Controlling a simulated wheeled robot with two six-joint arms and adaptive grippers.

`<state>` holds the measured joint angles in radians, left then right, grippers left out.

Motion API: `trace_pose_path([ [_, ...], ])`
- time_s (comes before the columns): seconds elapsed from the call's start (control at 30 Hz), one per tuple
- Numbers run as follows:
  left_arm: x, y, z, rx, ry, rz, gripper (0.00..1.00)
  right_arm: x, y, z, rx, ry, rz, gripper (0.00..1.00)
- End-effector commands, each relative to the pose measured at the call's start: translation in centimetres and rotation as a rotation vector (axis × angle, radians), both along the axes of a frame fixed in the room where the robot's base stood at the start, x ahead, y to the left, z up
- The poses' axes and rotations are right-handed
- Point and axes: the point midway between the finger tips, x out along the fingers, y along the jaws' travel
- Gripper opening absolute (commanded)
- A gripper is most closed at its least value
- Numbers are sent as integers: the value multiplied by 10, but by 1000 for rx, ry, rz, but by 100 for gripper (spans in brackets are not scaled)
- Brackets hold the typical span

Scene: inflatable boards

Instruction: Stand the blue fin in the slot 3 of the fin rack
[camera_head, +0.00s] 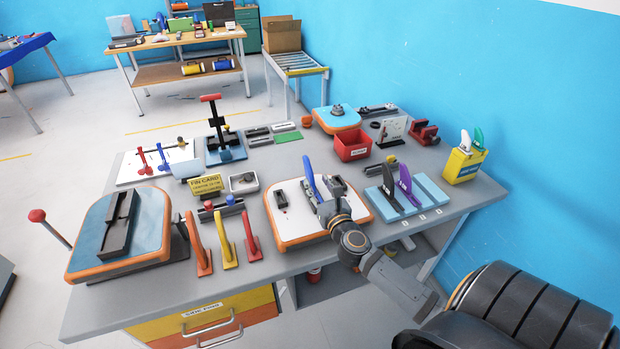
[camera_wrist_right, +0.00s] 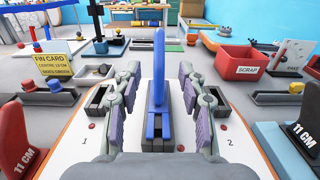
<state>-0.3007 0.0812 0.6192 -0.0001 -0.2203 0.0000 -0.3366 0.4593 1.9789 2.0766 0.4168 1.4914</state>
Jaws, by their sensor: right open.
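The blue fin (camera_head: 309,171) stands upright in the middle box of a white-topped board with an orange rim (camera_head: 284,238). In the right wrist view the blue fin (camera_wrist_right: 158,60) rises between the fingers of my right gripper (camera_wrist_right: 158,88). The fingers are open on both sides of it, with gaps showing. In the head view my right gripper (camera_head: 326,196) is over this board. The fin rack (camera_head: 432,187) is light blue, to the right. My left gripper is not in view.
Orange (camera_head: 199,248), yellow (camera_head: 226,241) and red fins (camera_head: 250,236) stand left of the board. A red scrap bin (camera_head: 352,145) is behind the rack. A yellow box (camera_head: 462,165) with fins stands at the table's right end. A yellow fin card (camera_head: 206,186) stands to the left.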

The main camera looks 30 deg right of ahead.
Motion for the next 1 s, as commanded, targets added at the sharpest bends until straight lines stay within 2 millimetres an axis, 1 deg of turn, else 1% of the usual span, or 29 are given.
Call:
trace_pose_path([
  [0.03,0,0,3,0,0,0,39,7,-1,2,3,-2,-1,42],
  [0.1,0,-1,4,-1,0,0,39,13,-3,1,2,0,1,42],
  [0.27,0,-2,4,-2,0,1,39,17,-3,1,0,0,1,42],
  [0.33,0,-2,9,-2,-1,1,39,25,-5,4,2,-1,1,42],
  [0.43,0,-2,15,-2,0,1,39,44,-10,6,0,-2,1,42],
  [0.5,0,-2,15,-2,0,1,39,55,-12,4,0,-2,0,42],
  [0.57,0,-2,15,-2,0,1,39,61,-14,4,1,-1,2,42],
  [0.67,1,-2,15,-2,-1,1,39,65,-15,2,-1,0,2,42],
  [0.83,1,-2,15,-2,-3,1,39,65,-15,2,-1,0,3,42],
  [1.0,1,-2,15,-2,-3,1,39,65,-15,2,-1,0,3,18],
])
